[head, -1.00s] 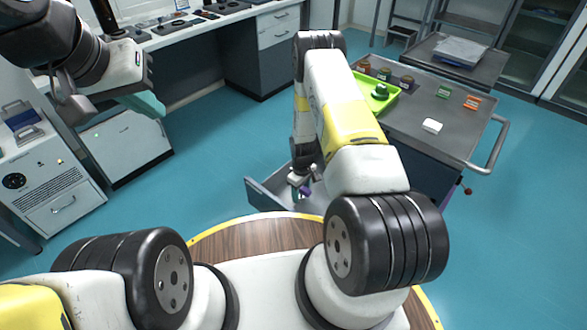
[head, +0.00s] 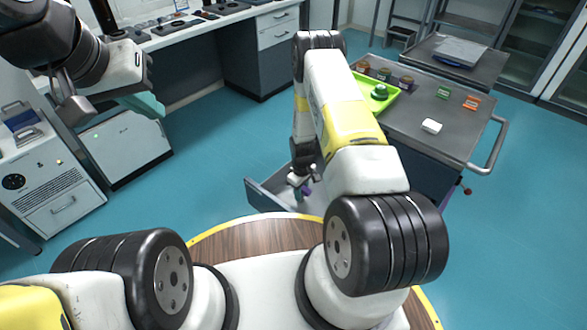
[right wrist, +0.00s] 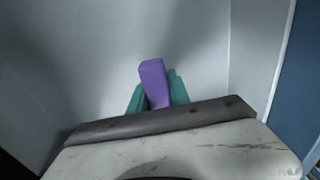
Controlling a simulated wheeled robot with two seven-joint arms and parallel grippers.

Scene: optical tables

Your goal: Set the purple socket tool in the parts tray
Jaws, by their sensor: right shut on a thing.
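The purple socket tool (right wrist: 153,78) stands between the teal fingertips of my right gripper (right wrist: 158,95) in the right wrist view. A bright green tray (head: 387,101), likely the parts tray, lies on the cart top, partly hidden by my right arm. My left gripper (head: 147,106) is raised at upper left, far from the cart; its jaw gap cannot be made out.
The grey cart top (head: 405,130) carries a round green part (head: 380,91) in the tray, a white block (head: 431,126), a green part (head: 443,92) and an orange part (head: 471,102). Drawer walls (right wrist: 255,50) surround my right gripper closely. The cart's handle (head: 490,150) juts out at right.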

